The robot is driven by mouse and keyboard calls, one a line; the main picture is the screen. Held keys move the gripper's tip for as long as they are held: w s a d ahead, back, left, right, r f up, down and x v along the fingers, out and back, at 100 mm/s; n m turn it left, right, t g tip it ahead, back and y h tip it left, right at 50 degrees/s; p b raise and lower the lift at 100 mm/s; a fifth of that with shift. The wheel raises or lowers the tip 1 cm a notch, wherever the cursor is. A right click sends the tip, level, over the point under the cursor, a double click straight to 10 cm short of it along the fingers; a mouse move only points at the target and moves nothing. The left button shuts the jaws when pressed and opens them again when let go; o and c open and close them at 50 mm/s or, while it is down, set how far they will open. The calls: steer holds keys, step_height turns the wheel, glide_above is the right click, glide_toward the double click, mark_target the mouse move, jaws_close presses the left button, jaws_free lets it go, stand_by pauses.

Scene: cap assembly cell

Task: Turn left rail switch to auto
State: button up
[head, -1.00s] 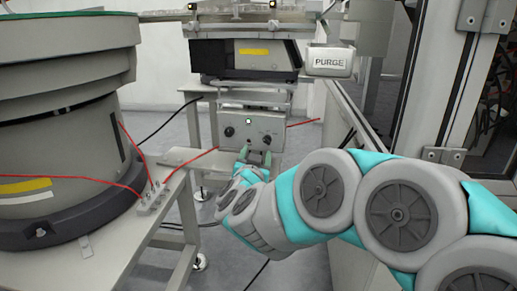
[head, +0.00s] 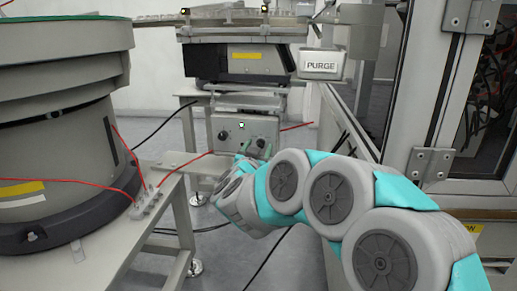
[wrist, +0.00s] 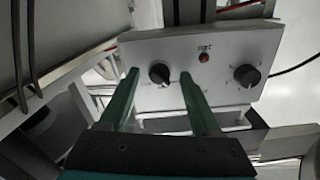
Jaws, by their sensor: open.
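The grey control box (head: 240,133) stands under the rail unit in the head view, with two black knobs and a small indicator between and above them. In the wrist view the left knob (wrist: 160,74) appears between my fingertips, and the right knob (wrist: 246,75) stands clear to the right. The indicator (wrist: 204,57) looks red there. My gripper (wrist: 158,76) is open and empty, its two green fingers pointing at the panel. I cannot tell whether a finger touches the knob. The knob markings are too small to read.
A large round feeder (head: 60,140) and its bench (head: 165,190) stand at the left. A red cable (head: 185,165) runs toward the box. A PURGE box (head: 320,64) hangs to the upper right. A machine frame with a glass door (head: 440,120) stands at the right.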

steer(key=shift+c, duration=0.4)
jaws_close()
